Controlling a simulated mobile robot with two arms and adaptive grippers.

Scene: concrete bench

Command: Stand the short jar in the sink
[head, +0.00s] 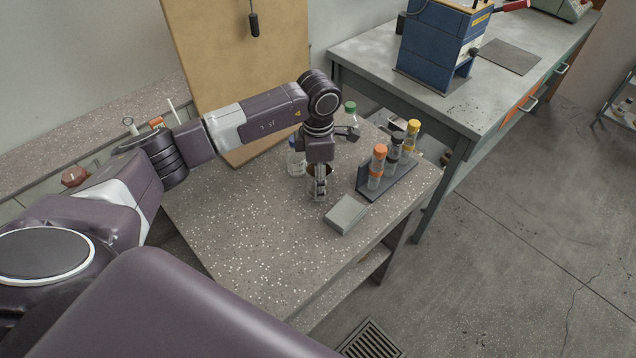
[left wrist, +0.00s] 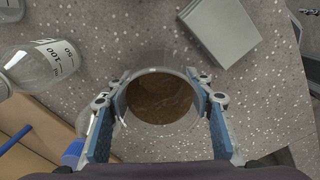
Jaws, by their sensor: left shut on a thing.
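My left gripper (head: 320,188) points down over the speckled bench and is shut on a short clear jar (head: 313,184). In the left wrist view, the fingers (left wrist: 160,85) press on both sides of the round jar (left wrist: 160,73), which looks upright and open-topped, with brown inside. The jar is at or just above the bench top; I cannot tell whether it touches. Much of it is hidden behind the fingers in the head view. I cannot make out a sink in either view. My right gripper is not in view.
A grey box (head: 346,214) lies close to the jar. A dark rack (head: 392,184) with capped bottles stands to its right. A clear bottle (head: 296,162) and a green-capped bottle (head: 350,118) stand behind. The bench's left and front are bare.

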